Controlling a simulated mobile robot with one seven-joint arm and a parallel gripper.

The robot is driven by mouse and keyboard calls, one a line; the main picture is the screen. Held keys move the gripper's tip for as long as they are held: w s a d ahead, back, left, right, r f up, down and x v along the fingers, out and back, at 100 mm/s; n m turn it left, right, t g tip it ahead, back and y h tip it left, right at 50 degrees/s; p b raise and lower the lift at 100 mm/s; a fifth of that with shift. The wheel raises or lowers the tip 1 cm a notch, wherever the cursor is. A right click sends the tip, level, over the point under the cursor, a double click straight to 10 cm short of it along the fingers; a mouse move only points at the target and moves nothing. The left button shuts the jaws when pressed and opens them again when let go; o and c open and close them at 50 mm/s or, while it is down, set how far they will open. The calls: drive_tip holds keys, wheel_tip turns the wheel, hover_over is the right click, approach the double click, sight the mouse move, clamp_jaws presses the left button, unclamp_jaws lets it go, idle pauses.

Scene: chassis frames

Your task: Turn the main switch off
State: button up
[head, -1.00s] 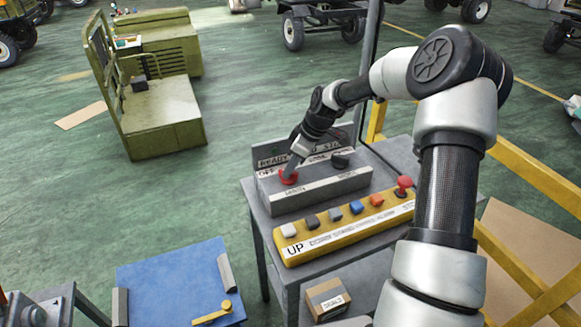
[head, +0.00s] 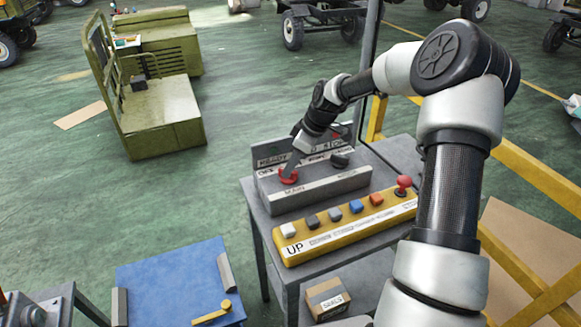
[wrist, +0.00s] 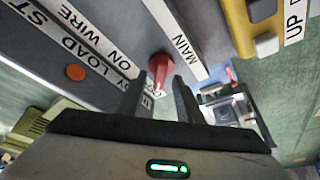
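The main switch is a red rotary knob (head: 288,177) on the left part of the grey switch box (head: 330,188), above a "MAIN" label. It also shows in the wrist view (wrist: 160,70), just beyond and between my fingertips.
A black knob (head: 340,160) sits right of the red one. A yellow pendant (head: 345,228) with several coloured buttons and a red mushroom button lies in front. Behind stands a labelled panel (head: 272,152). Yellow rails (head: 535,175) flank the cart's right side.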

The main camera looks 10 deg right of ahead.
drive_tip(key=v, duration=1.6)
drive_tip(key=shift+b, duration=0.3)
drive_tip(key=shift+d, duration=0.1)
